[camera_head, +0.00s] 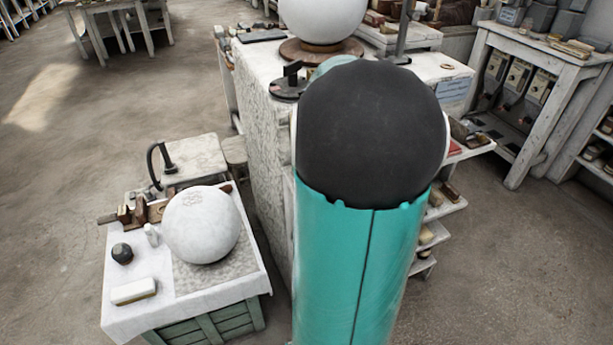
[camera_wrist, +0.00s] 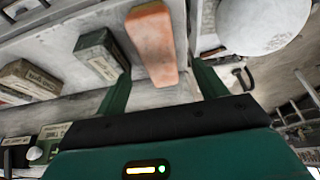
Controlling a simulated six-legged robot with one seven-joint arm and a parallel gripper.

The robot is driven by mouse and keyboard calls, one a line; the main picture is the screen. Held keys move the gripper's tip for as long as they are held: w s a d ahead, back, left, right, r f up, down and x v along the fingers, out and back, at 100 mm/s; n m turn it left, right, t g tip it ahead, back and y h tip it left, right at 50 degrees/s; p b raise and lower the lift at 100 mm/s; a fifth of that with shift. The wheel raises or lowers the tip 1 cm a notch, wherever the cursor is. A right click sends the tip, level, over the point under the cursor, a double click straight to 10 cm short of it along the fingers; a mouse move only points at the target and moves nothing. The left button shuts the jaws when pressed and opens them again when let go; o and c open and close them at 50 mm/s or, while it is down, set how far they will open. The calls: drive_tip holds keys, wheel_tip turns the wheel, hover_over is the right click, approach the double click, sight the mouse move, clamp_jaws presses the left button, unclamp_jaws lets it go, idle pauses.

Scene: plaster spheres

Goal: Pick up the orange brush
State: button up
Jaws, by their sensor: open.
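In the wrist view, the orange brush (camera_wrist: 152,40) is a blocky orange piece with a paler end, lying on a pale grey surface. My gripper (camera_wrist: 163,72) is open, with one green finger on each side of the brush's near end. The brush extends beyond the fingertips toward the top of the picture. I cannot tell whether the fingers touch it or how far above the surface they are. In the head view, my teal and black arm covers the middle, and neither the gripper nor the brush shows.
A dark green box (camera_wrist: 100,53) lies close left of the brush, with more boxes (camera_wrist: 28,78) farther left. A white sphere (camera_wrist: 262,22) is at upper right. In the head view, a plaster sphere (camera_head: 200,225) rests on a low cloth-covered crate (camera_head: 125,318), and another (camera_head: 322,18) stands behind my arm.

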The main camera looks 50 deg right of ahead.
drive_tip(key=x, duration=0.6)
drive_tip(key=shift+w+d+f, duration=0.1)
drive_tip(key=shift+d+f, duration=0.05)
drive_tip(key=shift+f, duration=0.2)
drive_tip(key=shift+c, duration=0.2)
drive_tip(key=c, duration=1.1)
